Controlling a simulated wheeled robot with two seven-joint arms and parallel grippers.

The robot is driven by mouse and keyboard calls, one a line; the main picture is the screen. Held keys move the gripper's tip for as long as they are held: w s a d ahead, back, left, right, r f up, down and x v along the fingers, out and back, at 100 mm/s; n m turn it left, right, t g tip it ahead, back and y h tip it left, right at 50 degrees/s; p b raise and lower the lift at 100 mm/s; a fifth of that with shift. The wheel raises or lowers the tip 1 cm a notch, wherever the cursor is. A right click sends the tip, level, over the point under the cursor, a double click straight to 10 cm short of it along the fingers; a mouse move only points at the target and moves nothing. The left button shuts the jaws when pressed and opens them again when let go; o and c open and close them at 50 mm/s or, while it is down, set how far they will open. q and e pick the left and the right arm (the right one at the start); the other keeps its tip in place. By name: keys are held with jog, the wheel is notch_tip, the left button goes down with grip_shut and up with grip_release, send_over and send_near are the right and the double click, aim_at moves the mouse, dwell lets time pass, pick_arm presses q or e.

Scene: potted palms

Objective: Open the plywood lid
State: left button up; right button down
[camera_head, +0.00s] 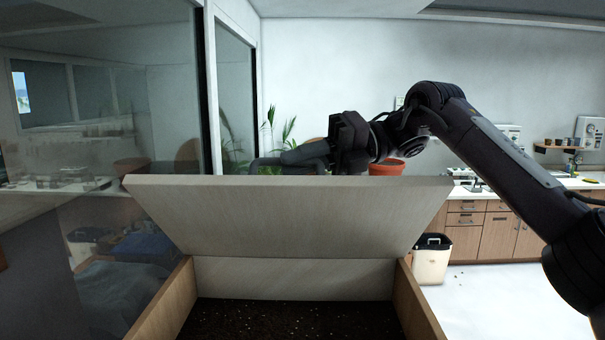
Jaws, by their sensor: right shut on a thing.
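The plywood lid (290,220) is a pale, flat board, raised and tilted over a wooden box. Its upper edge is wider and looks nearer to me, and its lower edge is toward the back of the box. The box (165,305) stands open at the front, with dark soil (290,318) showing inside. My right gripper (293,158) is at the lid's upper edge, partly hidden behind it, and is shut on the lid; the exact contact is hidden. My left gripper is not in view.
Behind the lid are green palm leaves (290,132) and a terracotta pot (387,167). Glass panels (100,100) stand at the left.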

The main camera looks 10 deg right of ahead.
jog(key=shift+w+d+r, duration=0.15)
jog(key=shift+w+r, duration=0.2)
jog(key=shift+w, duration=0.45)
jog(key=c, duration=1.5)
grip_release()
jog(key=shift+o, duration=0.2)
jog(key=v, duration=0.7)
jog(key=shift+d+b, duration=0.4)
jog(key=shift+w+r, duration=0.1)
jog(key=shift+w, duration=0.05)
